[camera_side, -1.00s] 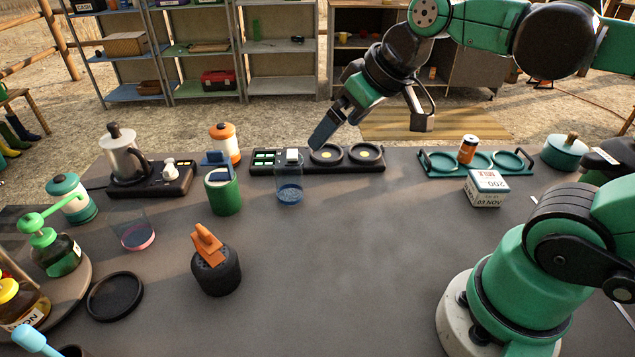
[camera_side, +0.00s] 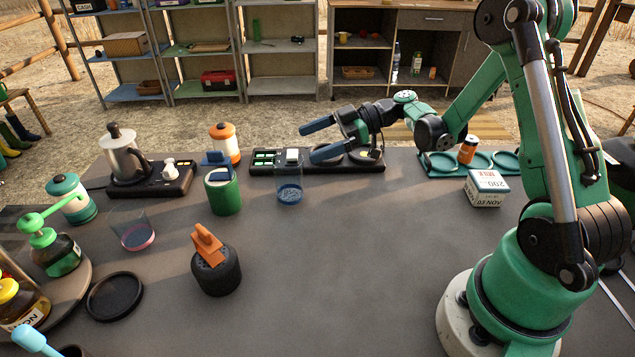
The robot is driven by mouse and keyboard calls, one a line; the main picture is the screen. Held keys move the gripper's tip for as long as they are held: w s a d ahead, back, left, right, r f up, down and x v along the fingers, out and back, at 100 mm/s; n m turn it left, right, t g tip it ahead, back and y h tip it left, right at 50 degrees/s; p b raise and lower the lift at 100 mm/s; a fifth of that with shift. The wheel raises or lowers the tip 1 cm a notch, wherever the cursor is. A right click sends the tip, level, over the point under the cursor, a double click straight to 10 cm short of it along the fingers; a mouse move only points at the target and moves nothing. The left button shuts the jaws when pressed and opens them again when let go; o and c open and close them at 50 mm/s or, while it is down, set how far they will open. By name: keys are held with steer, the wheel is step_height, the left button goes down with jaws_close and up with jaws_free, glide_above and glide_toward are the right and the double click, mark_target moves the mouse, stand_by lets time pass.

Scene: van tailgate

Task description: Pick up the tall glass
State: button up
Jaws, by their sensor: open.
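A tall clear glass with blue in its lower part (camera_side: 289,189) stands upright on the grey table, left of centre. Its top overlaps the black panel behind it in the picture. My gripper (camera_side: 309,142) is open and empty, with its two blue fingers pointing left. It is above and slightly right of the glass in the picture, apart from it. The nearer fingertip shows just right of the glass's rim. A second, wider clear glass with a pink base (camera_side: 136,235) stands further left.
A green canister (camera_side: 223,195) stands close left of the tall glass. The black panel with two round pads (camera_side: 262,168) lies behind it. A dark pot with an orange clip-like top (camera_side: 217,272) is in front. A white box (camera_side: 486,190) is right. The table's middle is clear.

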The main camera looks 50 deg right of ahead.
mark_target(274, 166)
steer(key=shift+w+a+f, duration=0.5)
steer(key=shift+a+f, duration=0.15)
steer(key=shift+a, duration=0.1)
steer(key=shift+w+a+f, duration=0.5)
steer(key=shift+a+f, duration=0.1)
steer(key=shift+a, duration=0.15)
steer(key=shift+w+a+f, duration=0.5)
steer(key=shift+a+f, duration=0.15)
steer(key=shift+a, duration=0.1)
steer(key=c, duration=1.2)
steer(key=shift+r, duration=0.15)
